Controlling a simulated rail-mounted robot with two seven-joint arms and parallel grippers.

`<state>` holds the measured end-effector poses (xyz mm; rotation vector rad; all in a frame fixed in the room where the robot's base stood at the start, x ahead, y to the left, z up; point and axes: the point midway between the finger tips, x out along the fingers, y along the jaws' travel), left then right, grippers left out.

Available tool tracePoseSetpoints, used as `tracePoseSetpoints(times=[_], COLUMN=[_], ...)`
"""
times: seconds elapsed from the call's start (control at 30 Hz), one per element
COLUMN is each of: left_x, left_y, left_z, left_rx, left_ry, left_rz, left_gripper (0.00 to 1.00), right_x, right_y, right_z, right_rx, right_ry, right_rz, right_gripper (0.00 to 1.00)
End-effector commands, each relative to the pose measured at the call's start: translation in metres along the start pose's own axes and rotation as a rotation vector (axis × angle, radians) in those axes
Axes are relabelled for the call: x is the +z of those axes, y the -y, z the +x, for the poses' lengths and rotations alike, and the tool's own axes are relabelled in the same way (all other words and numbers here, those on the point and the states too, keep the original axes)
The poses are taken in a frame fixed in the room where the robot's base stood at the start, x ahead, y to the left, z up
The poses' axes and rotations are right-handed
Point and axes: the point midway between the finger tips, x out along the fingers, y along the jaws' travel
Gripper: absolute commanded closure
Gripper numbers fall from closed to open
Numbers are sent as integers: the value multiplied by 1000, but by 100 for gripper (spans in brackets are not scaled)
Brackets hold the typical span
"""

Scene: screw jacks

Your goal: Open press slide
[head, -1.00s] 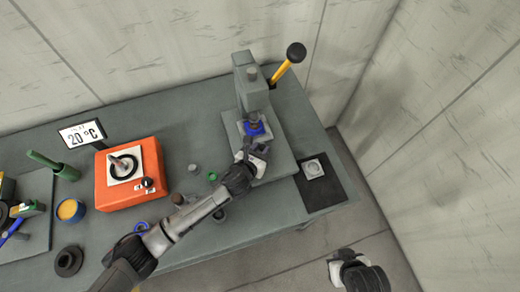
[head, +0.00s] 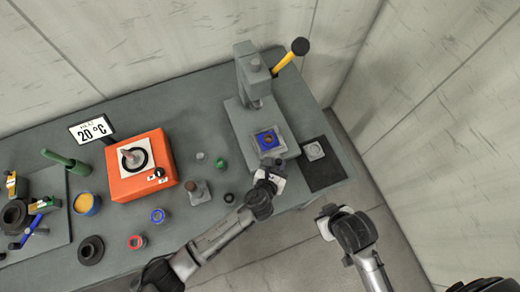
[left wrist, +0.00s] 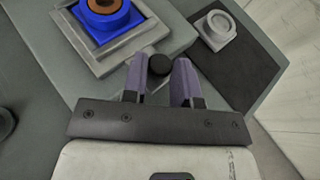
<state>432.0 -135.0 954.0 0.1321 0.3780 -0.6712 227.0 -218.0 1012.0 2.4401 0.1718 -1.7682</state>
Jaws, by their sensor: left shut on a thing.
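The grey press (head: 250,82) stands at the back right of the table, with a yellow lever (head: 286,62) with a black knob. Its slide (head: 283,147) is out in front of the press column and carries a blue block (head: 260,136) with a brown ring in it. The left wrist view shows the slide's pale frame (left wrist: 150,38), the blue block (left wrist: 88,27) and a black ball knob (left wrist: 160,65). My left gripper (left wrist: 160,78) is shut on this knob, one purple finger on each side. My right gripper (head: 327,214) hangs off the table's front edge; its fingers are unclear.
A dark mat (head: 318,170) with a pale square piece (head: 314,151) lies right of the press. An orange heater (head: 140,186) with a 20 °C display (head: 91,128) stands left. Several small rings and parts lie between. Walls stand behind and right.

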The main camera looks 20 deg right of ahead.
Motion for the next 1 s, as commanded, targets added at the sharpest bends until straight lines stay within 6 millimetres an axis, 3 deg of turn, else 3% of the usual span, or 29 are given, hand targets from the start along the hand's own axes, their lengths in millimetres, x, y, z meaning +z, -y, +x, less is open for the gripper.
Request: tracePoseSetpoints(times=[0.3,0.33,0.57,0.83,1.0], left_x=[-1,-1,0,0,0], left_y=[1,1,1,1,1], left_z=[0,0,0,-2,-18], left_rx=[-1,-1,-1,-1,-2], left_ry=[0,0,0,0,0], left_rz=[2,2,2,2,2], left_gripper=[100,71,49,49,49], right_x=[2,2,2,2,1], right_y=[1,1,1,-1,-2], right_z=[0,0,0,0,-3], right_rx=[-2,-2,-2,3,5], right_ry=[4,5,5,6,7], right_rz=[2,2,1,-5,-7], right_gripper=[100,100,100,100,100])
